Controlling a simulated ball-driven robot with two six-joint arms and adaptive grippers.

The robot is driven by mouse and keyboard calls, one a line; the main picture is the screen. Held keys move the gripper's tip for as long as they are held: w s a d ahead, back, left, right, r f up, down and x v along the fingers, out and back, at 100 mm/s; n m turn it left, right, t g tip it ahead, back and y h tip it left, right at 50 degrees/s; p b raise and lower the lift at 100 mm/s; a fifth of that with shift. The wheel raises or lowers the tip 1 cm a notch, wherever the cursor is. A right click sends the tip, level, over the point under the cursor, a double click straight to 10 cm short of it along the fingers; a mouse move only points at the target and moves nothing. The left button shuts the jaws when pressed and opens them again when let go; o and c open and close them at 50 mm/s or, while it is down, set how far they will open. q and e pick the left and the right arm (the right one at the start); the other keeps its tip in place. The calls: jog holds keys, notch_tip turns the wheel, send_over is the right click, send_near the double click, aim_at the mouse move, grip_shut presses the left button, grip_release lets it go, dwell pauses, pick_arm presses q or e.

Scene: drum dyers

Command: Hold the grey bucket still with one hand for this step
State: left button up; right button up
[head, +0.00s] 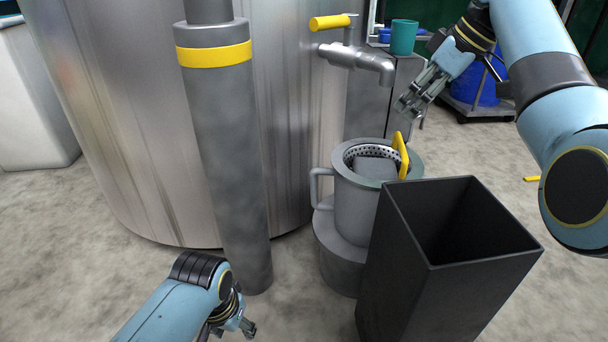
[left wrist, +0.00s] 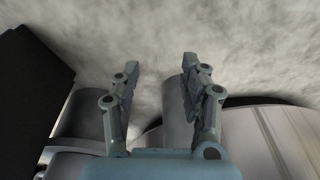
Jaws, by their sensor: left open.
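The grey bucket (head: 355,212) stands upright on a round grey stand (head: 336,262) in the head view. Its side handle (head: 317,186) points left. A perforated liner with a grey mass (head: 376,169) and a yellow handle (head: 401,156) shows in its mouth. My left gripper (head: 236,329) is low at the bottom edge, in front and left of the bucket, apart from it. The left wrist view shows its fingers (left wrist: 158,78) open with nothing between them. My right gripper (head: 412,103) is above and behind the bucket, not touching it; its finger gap is unclear.
A tall dark open bin (head: 400,270) stands right in front of the bucket. A thick grey post (head: 228,150) and a large steel tank (head: 130,130) are left. A tap (head: 355,58) with a yellow lever reaches out behind. A teal cup (head: 403,37) stands behind.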

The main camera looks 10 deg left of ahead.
pick_arm(q)
jog(key=w+d+r, duration=0.3)
jog(key=w+r, duration=0.1)
jog(key=w, duration=0.3)
jog(key=w+d+r, duration=0.2)
jog(key=w+r, duration=0.2)
jog(key=w, duration=0.4)
jog(key=t+h, duration=0.1)
jog(key=t, duration=0.1)
send_near(312, 183)
notch_tip(312, 183, down, 2)
jog(key=shift+m, duration=0.3)
jog(key=x, duration=1.1)
jog(key=shift+w+d+r, duration=0.1)
jog(key=shift+w+r, duration=0.1)
jog(key=shift+w, duration=0.2)
grip_shut()
